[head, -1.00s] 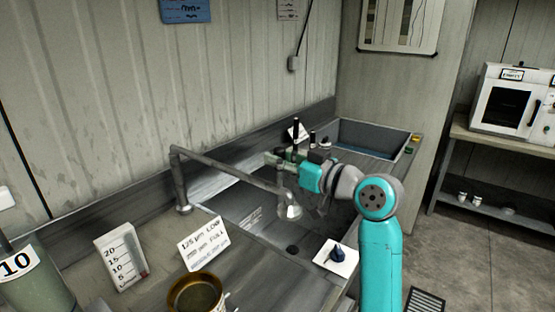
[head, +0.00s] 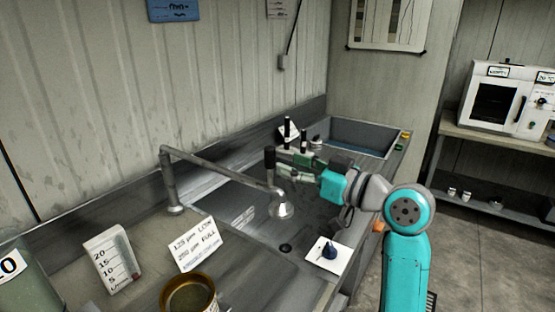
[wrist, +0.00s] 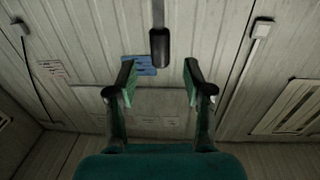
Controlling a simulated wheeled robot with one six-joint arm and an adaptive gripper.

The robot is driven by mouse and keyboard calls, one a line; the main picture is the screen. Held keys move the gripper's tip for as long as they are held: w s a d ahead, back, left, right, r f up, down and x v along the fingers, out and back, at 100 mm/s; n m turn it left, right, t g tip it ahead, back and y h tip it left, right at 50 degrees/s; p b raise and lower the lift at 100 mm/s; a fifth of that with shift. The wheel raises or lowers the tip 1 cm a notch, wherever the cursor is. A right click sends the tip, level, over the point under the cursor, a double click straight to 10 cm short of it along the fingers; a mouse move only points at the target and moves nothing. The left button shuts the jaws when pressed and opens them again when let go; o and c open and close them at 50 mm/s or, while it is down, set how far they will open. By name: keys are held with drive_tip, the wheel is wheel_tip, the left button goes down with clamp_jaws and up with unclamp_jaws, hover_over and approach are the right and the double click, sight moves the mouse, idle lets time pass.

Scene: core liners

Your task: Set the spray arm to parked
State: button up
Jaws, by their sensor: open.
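The spray arm (head: 225,173) is a grey pipe on an upright post at the left of the sink. It reaches over the basin and ends in a spray head (head: 281,208). A black grip (head: 270,158) stands upright near its outer end. My gripper (head: 287,163) is open and empty, just right of the black grip. In the wrist view a black grip on a grey rod (wrist: 160,48) shows ahead of the open fingers (wrist: 158,78), roughly centred between them. I cannot tell the exact gap between them.
A blue knob on a white plate (head: 330,252) sits at the sink's front edge. A lettered card (head: 195,245), a scale block (head: 111,260) and a round pot (head: 190,294) stand on the left counter. Dark upright posts (head: 303,142) stand behind my gripper. A second basin (head: 365,137) lies beyond.

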drive_tip(key=shift+v, duration=2.6)
drive_tip(key=s+d+f+m+t+h, duration=0.1)
drive_tip(key=s+f+m+h, duration=0.15)
drive_tip(key=f, duration=0.65)
drive_tip(key=s+d+f+m+t+h, duration=0.2)
drive_tip(key=f+m, duration=0.2)
drive_tip(key=f, duration=0.5)
drive_tip(key=s+d+f+m+t+h, duration=0.1)
drive_tip(key=s+f+m+h, duration=0.2)
drive_tip(key=f, duration=0.6)
drive_tip(key=s+d+f+m+h, duration=0.2)
drive_tip(key=s+d+f+h, duration=0.15)
drive_tip(key=s+f, duration=0.8)
drive_tip(key=s+d+r+n+g+h, duration=0.1)
drive_tip(key=s+r+h, duration=0.1)
drive_tip(key=s, duration=2.6)
drive_tip(key=shift+s+d+r+n+h, duration=0.2)
drive_tip(key=shift+s+r+n+h, duration=0.05)
drive_tip(key=shift+r+n+h, duration=0.1)
